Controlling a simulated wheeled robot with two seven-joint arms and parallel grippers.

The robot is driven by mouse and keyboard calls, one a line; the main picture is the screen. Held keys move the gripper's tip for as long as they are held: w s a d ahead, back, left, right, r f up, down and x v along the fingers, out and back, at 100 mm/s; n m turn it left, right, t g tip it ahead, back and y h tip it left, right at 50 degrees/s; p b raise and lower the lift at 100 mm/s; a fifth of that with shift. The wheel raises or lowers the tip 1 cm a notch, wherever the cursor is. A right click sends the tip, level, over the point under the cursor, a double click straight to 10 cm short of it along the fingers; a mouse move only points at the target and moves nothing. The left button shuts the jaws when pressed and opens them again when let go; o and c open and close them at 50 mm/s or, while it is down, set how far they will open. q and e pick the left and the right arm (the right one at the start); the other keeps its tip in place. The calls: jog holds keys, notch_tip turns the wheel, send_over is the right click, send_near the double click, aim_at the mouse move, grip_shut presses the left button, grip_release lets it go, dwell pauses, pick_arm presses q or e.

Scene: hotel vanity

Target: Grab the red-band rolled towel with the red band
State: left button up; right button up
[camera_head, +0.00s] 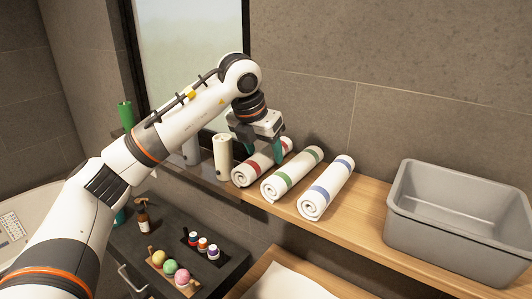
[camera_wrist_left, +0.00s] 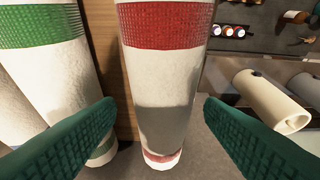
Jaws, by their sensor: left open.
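The red-band rolled towel (camera_head: 243,177) is white and lies on the wooden shelf, leftmost of three rolled towels. My left gripper (camera_head: 263,150) is over its far part, with its green fingers pointing down. In the left wrist view the red-band towel (camera_wrist_left: 165,75) shows between the two open green fingers of my left gripper (camera_wrist_left: 159,106), with a visible gap on each side. The gripper hides part of the towel in the head view. My right gripper is not in view.
The green-band towel (camera_head: 291,176) lies close on the right, then the blue-band towel (camera_head: 327,190). A cream cylinder (camera_head: 223,157) stands just left. A grey bin (camera_head: 455,235) sits at the shelf's right. A dark lower counter holds a bottle (camera_head: 143,216) and colored balls (camera_head: 170,267).

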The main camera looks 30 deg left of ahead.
pick_arm(q)
jog(key=shift+x, duration=0.85)
jog(key=shift+a, duration=0.1)
jog(key=shift+c, duration=0.5)
jog(key=c, duration=0.6)
jog(key=shift+c, duration=0.5)
jog(key=shift+r, duration=0.2)
